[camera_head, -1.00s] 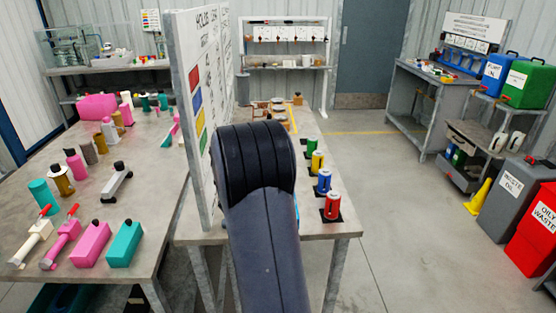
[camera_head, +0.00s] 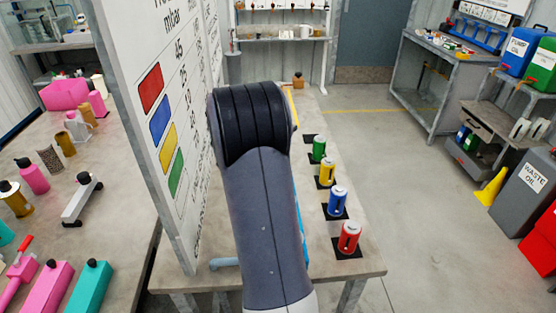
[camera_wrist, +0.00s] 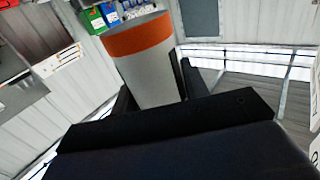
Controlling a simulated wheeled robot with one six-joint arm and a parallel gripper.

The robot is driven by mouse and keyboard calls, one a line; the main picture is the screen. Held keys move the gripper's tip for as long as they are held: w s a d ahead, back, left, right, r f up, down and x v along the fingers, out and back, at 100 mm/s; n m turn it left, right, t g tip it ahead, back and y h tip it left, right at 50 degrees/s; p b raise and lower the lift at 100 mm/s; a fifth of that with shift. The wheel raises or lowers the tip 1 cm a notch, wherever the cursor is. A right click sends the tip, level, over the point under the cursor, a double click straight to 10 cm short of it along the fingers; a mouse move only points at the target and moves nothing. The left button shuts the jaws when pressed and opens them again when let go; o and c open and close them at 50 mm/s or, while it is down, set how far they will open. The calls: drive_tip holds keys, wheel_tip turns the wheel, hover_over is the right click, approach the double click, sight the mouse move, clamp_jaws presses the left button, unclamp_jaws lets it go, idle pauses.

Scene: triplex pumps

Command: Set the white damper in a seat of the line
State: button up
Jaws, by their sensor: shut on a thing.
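In the wrist view a pale, whitish cylinder (camera_wrist: 150,80) with a broad orange band at its end sits between the fingers of my gripper (camera_wrist: 154,88), which is shut on it. I take it for the white damper. In the head view my arm hides the gripper and the cylinder. Green (camera_head: 319,147), yellow (camera_head: 327,171), blue (camera_head: 337,201) and red (camera_head: 348,237) cans stand upright on black square pads along the right edge of the bench (camera_head: 350,273). A dark pad (camera_head: 309,139) shows beyond the green can.
A tall white board (camera_head: 160,110) with mbar figures and colour patches stands to the left of my arm. Left of it, a table (camera_head: 110,215) holds pink, teal and brass-coloured parts. Clear floor (camera_head: 400,190) lies right of the bench. A yellow cone (camera_head: 491,187) and bins stand further right.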

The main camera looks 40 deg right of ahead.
wheel_tip(320, 180, down, 10)
drive_tip(key=shift+r, duration=0.25)
drive_tip(key=o, duration=1.3)
drive_tip(key=a, duration=0.2)
drive_tip(key=s+a, duration=0.1)
drive_tip(key=a, duration=0.2)
drive_tip(key=a+b, duration=0.1)
drive_tip(key=a, duration=0.1)
drive_tip(key=shift+s+a, duration=0.15)
drive_tip(key=shift+a, duration=0.1)
drive_tip(key=shift+d, duration=0.1)
drive_tip(key=d, duration=0.2)
drive_tip(key=d+p, duration=0.1)
drive_tip(key=d, duration=0.2)
drive_tip(key=w+d, duration=0.1)
drive_tip(key=d, duration=0.1)
drive_tip(key=shift+d+p, duration=0.3)
drive_tip(key=shift+p, duration=0.1)
wheel_tip(320, 180, up, 8)
drive_tip(key=shift+w+a+b, duration=0.15)
drive_tip(key=shift+b, duration=0.2)
